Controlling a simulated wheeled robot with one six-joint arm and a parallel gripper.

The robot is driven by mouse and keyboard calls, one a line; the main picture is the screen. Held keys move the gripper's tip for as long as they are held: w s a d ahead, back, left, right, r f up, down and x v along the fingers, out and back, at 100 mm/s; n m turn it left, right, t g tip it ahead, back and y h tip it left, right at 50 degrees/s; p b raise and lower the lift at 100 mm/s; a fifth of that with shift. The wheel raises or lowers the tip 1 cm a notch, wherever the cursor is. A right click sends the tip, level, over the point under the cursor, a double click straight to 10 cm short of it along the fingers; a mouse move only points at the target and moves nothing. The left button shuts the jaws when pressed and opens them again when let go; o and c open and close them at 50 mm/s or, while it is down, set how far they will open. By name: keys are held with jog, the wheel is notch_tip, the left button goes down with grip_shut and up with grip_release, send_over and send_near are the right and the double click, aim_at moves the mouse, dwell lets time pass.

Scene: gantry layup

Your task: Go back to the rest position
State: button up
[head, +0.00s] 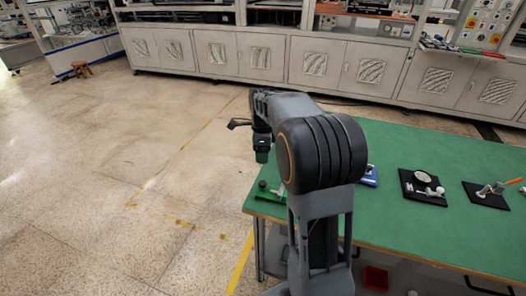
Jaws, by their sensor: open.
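My arm rises in front of the green table in the head view and bends to the left. My gripper (238,124) is at the far left of the arm, above the floor beyond the table's left edge. It looks small and dark, it is open, and no object shows in it. The arm hides part of the table's left end.
The green table (420,160) holds a green item (268,190), a partly hidden blue item (369,176), a black pad with white parts (421,187) and another black pad (486,195). Grey cabinets (285,53) line the back. The floor (120,140) at left is clear.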

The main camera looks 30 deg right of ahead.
dwell(0.3)
jog(key=s+a+n+t, duration=0.1)
jog(key=s+a+n, duration=0.2)
jog(key=s+n, duration=0.3)
jog(key=s+a+r+n+t+p, duration=0.1)
jog(key=s+a+n, duration=0.3)
jog(key=n, duration=0.6)
jog(key=s+a+r+n+t, duration=0.1)
jog(key=s+a+n, duration=0.3)
jog(key=s+n, duration=0.4)
jog(key=shift+s+t+p, duration=0.3)
jog(key=shift+s+p, duration=0.1)
jog(key=shift+s, duration=0.15)
